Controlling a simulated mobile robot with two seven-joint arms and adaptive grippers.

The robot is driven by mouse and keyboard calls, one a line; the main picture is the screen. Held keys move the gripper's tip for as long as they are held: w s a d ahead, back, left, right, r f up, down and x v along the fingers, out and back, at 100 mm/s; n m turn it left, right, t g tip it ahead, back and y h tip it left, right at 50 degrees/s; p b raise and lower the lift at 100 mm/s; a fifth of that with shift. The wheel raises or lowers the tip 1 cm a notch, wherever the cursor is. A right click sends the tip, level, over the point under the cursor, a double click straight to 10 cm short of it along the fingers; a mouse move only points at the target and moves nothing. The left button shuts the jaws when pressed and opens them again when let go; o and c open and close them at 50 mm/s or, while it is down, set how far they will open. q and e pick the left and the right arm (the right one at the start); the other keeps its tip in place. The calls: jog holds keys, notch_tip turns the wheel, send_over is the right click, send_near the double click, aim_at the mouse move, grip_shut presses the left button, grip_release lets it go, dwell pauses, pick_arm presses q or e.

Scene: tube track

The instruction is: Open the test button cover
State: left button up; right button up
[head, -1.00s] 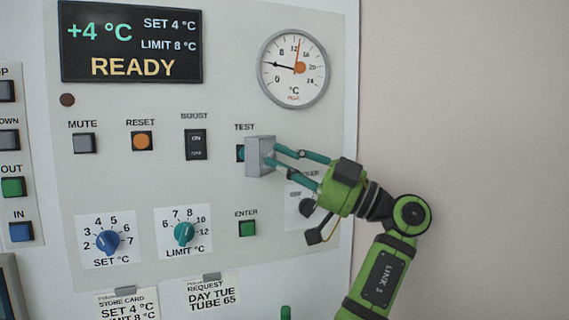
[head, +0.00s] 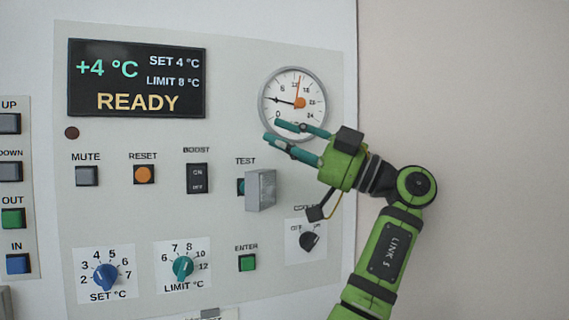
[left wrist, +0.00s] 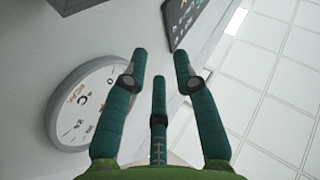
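The test button cover (head: 261,190) is a small grey box-shaped piece on the panel, below the TEST label. It stands out from the panel, and part of the teal test button (head: 241,187) shows at its left edge. I cannot tell how far the cover is swung. My left gripper (head: 272,132) is above the cover, in front of the lower left of the dial gauge, apart from the cover. In the left wrist view its teal fingers (left wrist: 160,72) are spread with nothing between them. The cover is out of that view. My right gripper is not in view.
The dial gauge (head: 293,104) is behind my fingers. The display (head: 137,78) reads READY. The boost switch (head: 197,178) and reset button (head: 144,174) are left of the cover, the enter button (head: 247,263) below, a black knob (head: 310,241) lower right.

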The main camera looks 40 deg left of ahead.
pick_arm(q)
jog(key=shift+r, duration=0.25)
jog(key=shift+w, duration=0.1)
jog(key=m+t+p, duration=0.9)
jog(key=m+p, duration=0.2)
jog(key=m, duration=0.6)
send_near(274, 193)
jog(key=x, duration=0.2)
jog(key=shift+y, duration=0.4)
jog(key=p+x, duration=0.3)
jog(key=x, duration=0.2)
jog(key=shift+a+f+p, duration=0.1)
jog(key=shift+a+p, duration=0.1)
jog(key=shift+p, duration=0.1)
jog(key=shift+a, duration=0.5)
grip_shut()
